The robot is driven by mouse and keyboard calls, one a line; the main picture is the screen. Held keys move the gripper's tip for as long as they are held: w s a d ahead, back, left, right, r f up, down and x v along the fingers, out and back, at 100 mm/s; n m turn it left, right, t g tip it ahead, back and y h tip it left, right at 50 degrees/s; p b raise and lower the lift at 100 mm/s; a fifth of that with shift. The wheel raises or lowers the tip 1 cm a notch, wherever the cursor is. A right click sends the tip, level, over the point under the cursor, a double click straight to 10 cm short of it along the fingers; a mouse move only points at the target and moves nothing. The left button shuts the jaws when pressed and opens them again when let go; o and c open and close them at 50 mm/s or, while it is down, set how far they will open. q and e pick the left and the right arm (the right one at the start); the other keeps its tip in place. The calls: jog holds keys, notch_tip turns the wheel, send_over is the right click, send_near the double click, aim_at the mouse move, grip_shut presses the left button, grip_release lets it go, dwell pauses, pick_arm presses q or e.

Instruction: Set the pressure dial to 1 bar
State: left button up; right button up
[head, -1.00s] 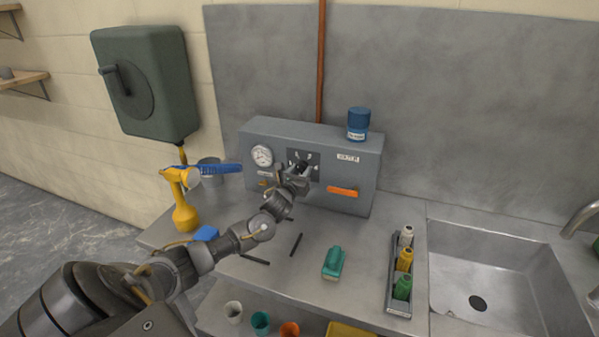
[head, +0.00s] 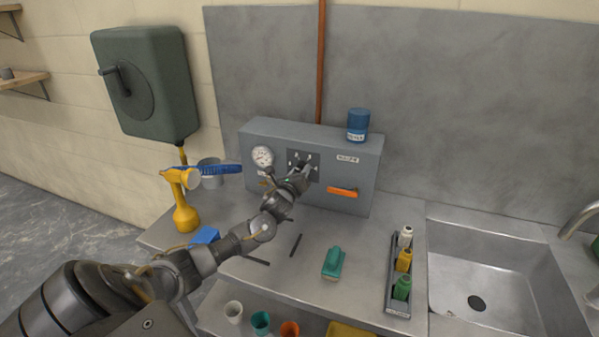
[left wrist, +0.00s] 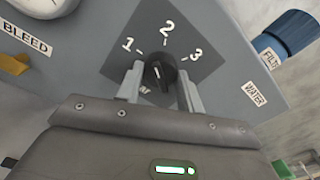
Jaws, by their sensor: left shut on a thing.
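The pressure dial (left wrist: 158,70) is a black knob on a dark square plate (left wrist: 205,38) marked 1, 2 and 3. It is on the front of the grey box (head: 255,140). My left gripper (left wrist: 161,82) is shut on the knob, with one finger on each side of it in the left wrist view. In the head view my left gripper (head: 303,170) reaches the plate and covers most of the knob. A short pale mark shows on the knob, but I cannot tell exactly which number it points to. My right gripper is not in view.
A round gauge (head: 263,157) is left of the plate, and an orange lever (head: 343,192) is to its right. A blue canister (head: 358,125) stands on the box. A teal-handled tool (head: 333,262) and a bottle rack (head: 391,285) are on the counter, left of the sink (head: 490,275).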

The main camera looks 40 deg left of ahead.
pick_arm(q)
jog(key=n, duration=0.6)
jog(key=shift+p, duration=0.4)
jog(key=shift+n, duration=0.4)
jog(key=o, duration=1)
jog(key=b+v, duration=0.2)
jog(key=v, duration=0.8)
jog(key=shift+s+d, duration=0.2)
jog(key=shift+s, duration=0.15)
